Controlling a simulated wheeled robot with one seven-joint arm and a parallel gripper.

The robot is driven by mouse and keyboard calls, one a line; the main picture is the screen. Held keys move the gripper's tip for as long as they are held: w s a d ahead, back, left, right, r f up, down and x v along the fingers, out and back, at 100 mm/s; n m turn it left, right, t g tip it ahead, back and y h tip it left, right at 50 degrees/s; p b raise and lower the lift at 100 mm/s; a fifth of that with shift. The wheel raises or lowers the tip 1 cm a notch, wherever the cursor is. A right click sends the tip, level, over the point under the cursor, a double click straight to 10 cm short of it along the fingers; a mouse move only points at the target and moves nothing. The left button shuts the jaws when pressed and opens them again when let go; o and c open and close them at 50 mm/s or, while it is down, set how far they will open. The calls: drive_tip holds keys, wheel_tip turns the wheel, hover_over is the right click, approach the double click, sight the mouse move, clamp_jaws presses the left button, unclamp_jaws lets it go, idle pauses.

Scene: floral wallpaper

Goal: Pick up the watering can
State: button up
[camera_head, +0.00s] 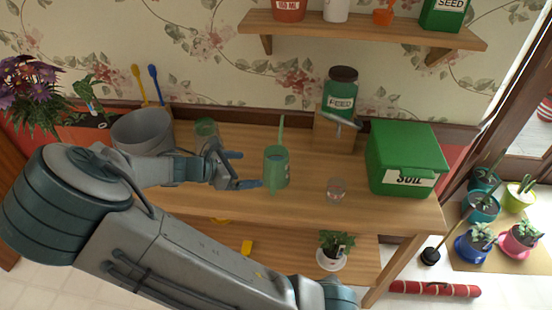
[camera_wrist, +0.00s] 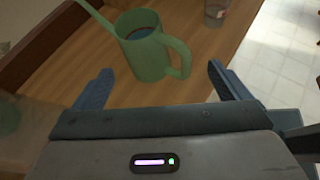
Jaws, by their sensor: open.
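The green watering can (camera_head: 276,172) stands upright on the wooden table, right of my gripper. Its thin spout points up and away from me. In the wrist view the watering can (camera_wrist: 143,52) is just ahead of my fingers, with its handle toward the right and blue water-like colour inside its round opening. My gripper (camera_head: 238,170) is open and empty, with its blue fingers level with the can's left side. In the wrist view my gripper (camera_wrist: 155,90) has its fingers spread, one on either side of the can's near end. Whether a finger touches the can is hard to tell.
A clear cup (camera_head: 336,190) stands right of the can, and the green soil box (camera_head: 405,160) is farther right. A feed jar (camera_head: 341,90) stands on a wooden block behind. A greenish glass (camera_head: 206,132) is behind my gripper. A shelf (camera_head: 360,30) overhangs the back.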

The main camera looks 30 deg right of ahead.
wheel_tip(320, 180, up, 2)
drive_tip(key=w+a+n+t+h, duration=0.1)
drive_tip(key=w+n, duration=0.1)
drive_tip(key=p, duration=0.2)
approach(284, 152)
drive_tip(key=shift+p+x, duration=0.55)
drive_tip(key=shift+x, duration=2)
drive_tip(key=shift+s, duration=0.2)
drive_tip(key=c, duration=1.9)
